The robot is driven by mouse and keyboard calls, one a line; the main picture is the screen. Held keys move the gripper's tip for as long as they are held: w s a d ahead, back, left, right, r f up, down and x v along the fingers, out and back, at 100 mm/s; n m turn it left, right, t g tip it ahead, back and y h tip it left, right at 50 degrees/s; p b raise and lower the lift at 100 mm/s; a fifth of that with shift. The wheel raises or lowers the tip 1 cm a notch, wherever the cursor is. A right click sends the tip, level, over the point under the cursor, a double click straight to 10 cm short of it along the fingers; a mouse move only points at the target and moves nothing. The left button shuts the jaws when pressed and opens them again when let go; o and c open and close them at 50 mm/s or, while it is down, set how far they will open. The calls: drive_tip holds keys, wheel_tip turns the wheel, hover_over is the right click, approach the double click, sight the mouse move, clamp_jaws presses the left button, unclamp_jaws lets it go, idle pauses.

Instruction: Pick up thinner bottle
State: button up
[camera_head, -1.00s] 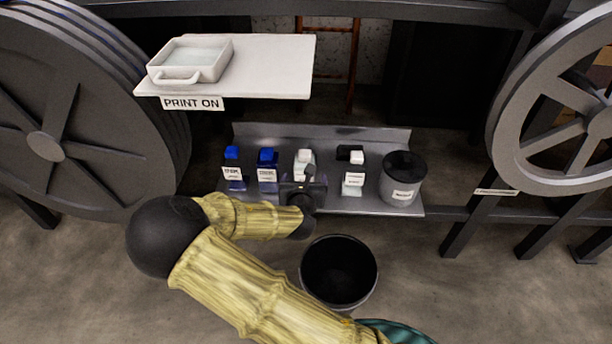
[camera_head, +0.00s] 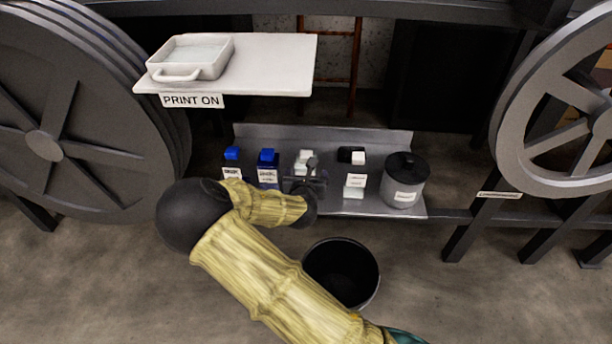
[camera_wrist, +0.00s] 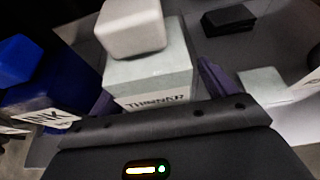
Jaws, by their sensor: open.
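The thinner bottle (camera_wrist: 150,72) has a pale grey-green body, a white cap and a label that reads like "THINNAR" in the wrist view. In the head view only its upper part (camera_head: 303,160) shows, behind my gripper (camera_head: 308,180). My gripper is open at the shelf (camera_head: 378,206). In the wrist view its dark purple fingers (camera_wrist: 160,90) show on either side of the bottle's body. I cannot tell whether they touch it. The lower part of the bottle is hidden by the gripper.
Two blue ink bottles (camera_head: 268,165) stand to the left. A dark bin (camera_head: 342,284) is below. A white shelf (camera_head: 275,66) holds a tray (camera_head: 190,58).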

sight(306, 154)
drive_tip(key=c, duration=1.3)
drive_tip(key=shift+r, duration=0.1)
wheel_tip(306, 154, up, 10)
drive_tip(key=p, duration=0.3)
